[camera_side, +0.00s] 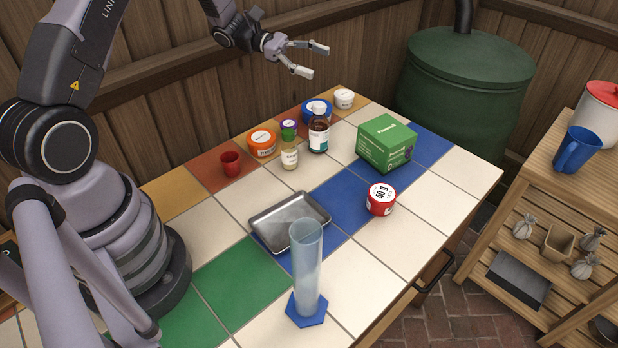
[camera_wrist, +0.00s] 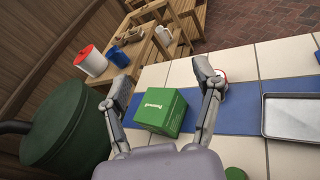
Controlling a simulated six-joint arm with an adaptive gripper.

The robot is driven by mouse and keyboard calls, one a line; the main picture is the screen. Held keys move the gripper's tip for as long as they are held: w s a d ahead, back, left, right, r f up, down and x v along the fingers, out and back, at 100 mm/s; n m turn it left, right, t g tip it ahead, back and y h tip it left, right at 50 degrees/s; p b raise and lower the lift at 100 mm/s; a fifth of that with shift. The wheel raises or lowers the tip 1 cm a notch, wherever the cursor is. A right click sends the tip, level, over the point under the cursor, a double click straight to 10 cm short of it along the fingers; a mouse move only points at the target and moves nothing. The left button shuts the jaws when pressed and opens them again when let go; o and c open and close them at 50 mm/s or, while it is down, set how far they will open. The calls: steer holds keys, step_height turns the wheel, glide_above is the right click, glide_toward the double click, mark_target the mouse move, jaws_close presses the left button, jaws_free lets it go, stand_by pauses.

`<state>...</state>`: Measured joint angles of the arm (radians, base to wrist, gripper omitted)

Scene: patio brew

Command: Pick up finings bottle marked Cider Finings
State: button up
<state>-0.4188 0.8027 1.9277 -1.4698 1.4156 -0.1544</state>
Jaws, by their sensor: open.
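Two bottles stand upright, close together near the back of the tiled table: a small pale yellowish bottle (camera_side: 290,158) with a green cap, and a taller dark brown bottle (camera_side: 318,134) with a white and teal label. Their labels are too small to read, so I cannot tell which is marked Cider Finings. My gripper (camera_side: 316,61) is open and empty, in the air above and behind the bottles. In the wrist view its spread fingers (camera_wrist: 163,72) frame a green box, and a round green top (camera_wrist: 236,173) shows at the bottom edge.
The green box (camera_side: 386,143) stands right of the bottles. A red cup (camera_side: 230,163), metal tray (camera_side: 262,234), red tin (camera_side: 381,199) and tall cylinder (camera_side: 307,270) stand nearer.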

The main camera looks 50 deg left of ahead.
mark_target(319, 110)
steer(key=w+a+f+n+t, duration=0.1)
steer(key=w+f+n+t, duration=0.1)
steer(key=f, duration=0.3)
steer(key=w+a+f+n+t+y, duration=0.1)
steer(key=w+a+f+n+t, duration=0.1)
steer(key=f, duration=0.4)
steer(key=w+a+f+n+t, duration=0.1)
steer(key=a+f+n+t, duration=0.1)
steer(key=f, duration=0.3)
steer(key=shift+w+a+f+n, duration=0.1)
steer(key=shift+w+f+n, duration=0.2)
steer(key=shift+w+n, duration=0.15)
steer(key=shift+w+d, duration=0.25)
steer(key=shift+d, duration=0.05)
jaws_close()
